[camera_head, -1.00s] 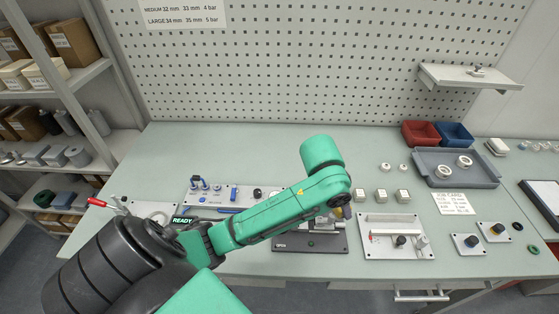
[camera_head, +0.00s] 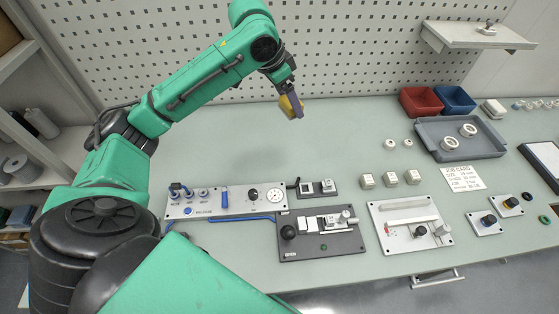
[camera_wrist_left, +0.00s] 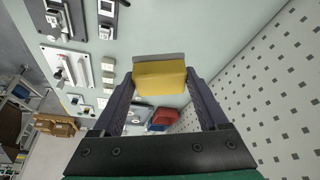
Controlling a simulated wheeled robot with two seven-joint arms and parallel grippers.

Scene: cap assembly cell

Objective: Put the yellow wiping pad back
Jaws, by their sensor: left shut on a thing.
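The yellow wiping pad (camera_wrist_left: 160,77) is between the two fingers of my left gripper (camera_wrist_left: 160,84) in the left wrist view. It is a yellow block with a grey layer along one side. In the head view my left gripper (camera_head: 290,97) is shut on the pad (camera_head: 286,106) and holds it up above the back part of the bench, in front of the pegboard. No stand or holder for the pad can be made out for certain. My right gripper is not in view.
The pale green bench (camera_head: 240,140) is clear beneath the pad. Nearer are a control panel (camera_head: 235,199) and a dark fixture plate (camera_head: 340,247). Right are a white fixture plate (camera_head: 380,235), a grey tray (camera_head: 490,148), a red bin (camera_head: 420,101) and a blue bin (camera_head: 454,99).

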